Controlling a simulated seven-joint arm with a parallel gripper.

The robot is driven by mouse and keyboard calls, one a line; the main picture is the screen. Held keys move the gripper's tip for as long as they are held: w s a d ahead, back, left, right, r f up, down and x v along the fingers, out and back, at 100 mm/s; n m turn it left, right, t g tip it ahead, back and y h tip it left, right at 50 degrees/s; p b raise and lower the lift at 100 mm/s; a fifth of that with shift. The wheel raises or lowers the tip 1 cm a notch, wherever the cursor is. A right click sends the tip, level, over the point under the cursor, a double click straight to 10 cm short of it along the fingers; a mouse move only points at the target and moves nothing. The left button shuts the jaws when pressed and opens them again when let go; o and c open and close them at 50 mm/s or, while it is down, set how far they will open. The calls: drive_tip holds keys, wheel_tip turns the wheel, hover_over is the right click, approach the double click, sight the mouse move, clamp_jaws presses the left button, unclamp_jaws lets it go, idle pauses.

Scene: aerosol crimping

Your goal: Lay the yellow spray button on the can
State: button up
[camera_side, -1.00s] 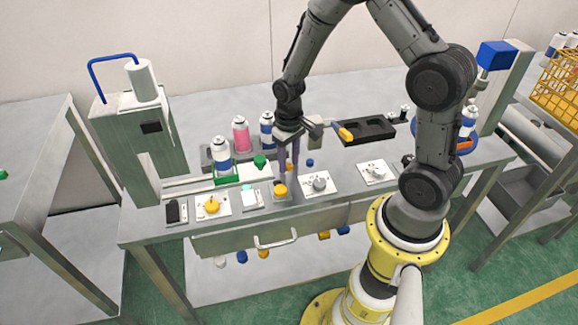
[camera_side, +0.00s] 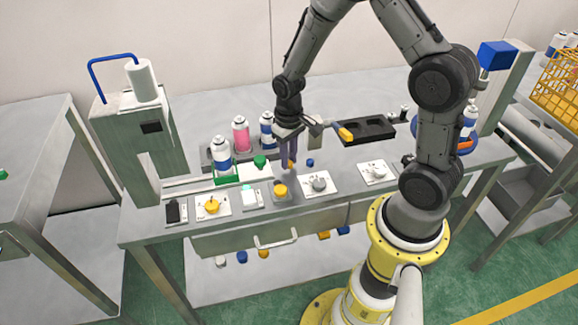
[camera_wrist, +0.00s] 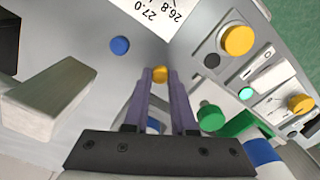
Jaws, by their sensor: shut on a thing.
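The small yellow spray button (camera_wrist: 159,73) sits between my fingertips in the wrist view. In the side view the yellow spray button (camera_side: 291,163) shows beside the finger ends. My gripper (camera_side: 290,167) points down over the bench and is shut on it. I cannot tell whether the button is clear of the bench top. A white and blue can (camera_side: 221,156) stands upright to the left, by a green fixture (camera_side: 228,180). A can's blue and white side (camera_wrist: 264,157) shows at the wrist view's lower edge.
A small blue button (camera_side: 310,162) lies just right of my gripper. A pink can (camera_side: 240,134) and another blue and white can (camera_side: 267,128) stand behind. Control plates with a large yellow push button (camera_side: 280,189) line the front edge. A black tray (camera_side: 368,130) lies right.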

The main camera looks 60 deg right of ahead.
drive_tip(key=shift+r, duration=2.05)
drive_tip(key=shift+s, duration=0.1)
drive_tip(key=shift+s+a+r+m, duration=0.1)
drive_tip(key=shift+s+r+m, duration=0.1)
drive_tip(key=shift+m, duration=0.1)
drive_tip(key=w+a+r+m, duration=0.1)
drive_tip(key=w+a+r, duration=0.2)
drive_tip(key=w+r, duration=0.4)
wheel_tip(320, 180, up, 6)
drive_tip(key=r+n, duration=0.1)
hover_over(218, 139)
drive_tip(key=shift+w+d+f, duration=0.1)
drive_tip(key=shift+d+f, duration=0.15)
drive_tip(key=shift+d, duration=0.2)
drive_tip(key=shift+a+f+n, duration=0.15)
drive_tip(key=shift+a+n, duration=0.15)
drive_tip(key=shift+a, duration=0.15)
drive_tip(key=shift+f, duration=1.55)
drive_tip(key=shift+f, duration=0.15)
